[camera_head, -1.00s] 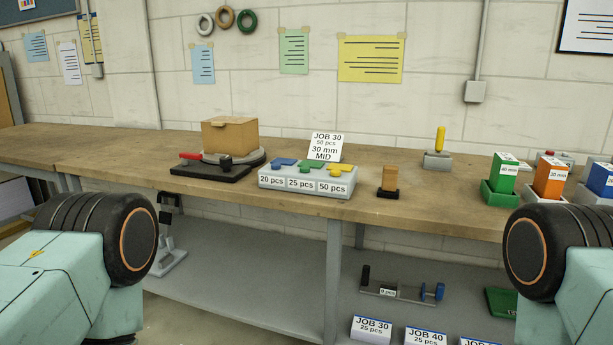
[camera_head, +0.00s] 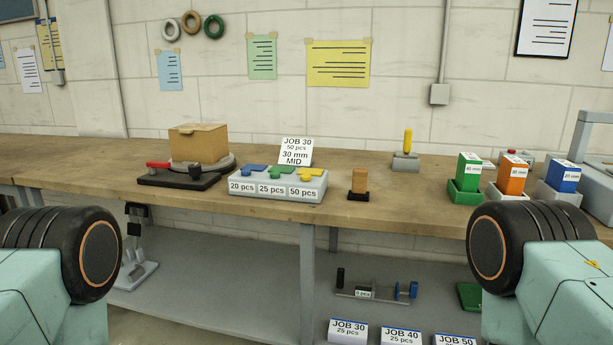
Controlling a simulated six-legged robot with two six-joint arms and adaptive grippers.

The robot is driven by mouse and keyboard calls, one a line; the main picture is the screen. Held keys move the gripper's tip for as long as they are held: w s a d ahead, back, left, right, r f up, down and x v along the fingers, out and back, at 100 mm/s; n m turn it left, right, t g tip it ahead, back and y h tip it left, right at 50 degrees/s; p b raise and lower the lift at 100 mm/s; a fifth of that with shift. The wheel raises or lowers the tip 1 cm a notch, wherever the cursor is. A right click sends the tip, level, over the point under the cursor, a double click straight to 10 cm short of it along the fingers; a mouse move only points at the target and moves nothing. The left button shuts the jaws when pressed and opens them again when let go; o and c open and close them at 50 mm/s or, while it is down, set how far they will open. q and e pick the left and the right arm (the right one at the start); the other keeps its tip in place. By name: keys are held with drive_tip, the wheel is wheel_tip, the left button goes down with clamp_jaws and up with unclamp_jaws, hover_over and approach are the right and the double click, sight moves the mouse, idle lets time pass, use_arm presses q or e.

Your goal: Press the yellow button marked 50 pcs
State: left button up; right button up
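The yellow button (camera_head: 310,171) sits at the right end of a grey button box (camera_head: 276,188) on the workbench. Its label (camera_head: 303,193) reads 50 pcs. A green button (camera_head: 281,171) is beside it over 25 pcs, and a blue button (camera_head: 251,169) is at the left over 20 pcs. Nothing covers the yellow button. A white card (camera_head: 297,152) behind the box reads JOB 30, 50 pcs, 30 mm MID. Parts of my two arms show at the lower left and lower right, in front of the bench and away from the box. Neither gripper is in view.
On the bench (camera_head: 420,208), a cardboard box (camera_head: 198,142) and red-handled device (camera_head: 180,178) stand left of the buttons. A wooden block (camera_head: 360,180) stands right. Green (camera_head: 469,167), orange (camera_head: 512,175) and blue (camera_head: 563,175) blocks stand farther right. A lower shelf (camera_head: 250,275) holds cards.

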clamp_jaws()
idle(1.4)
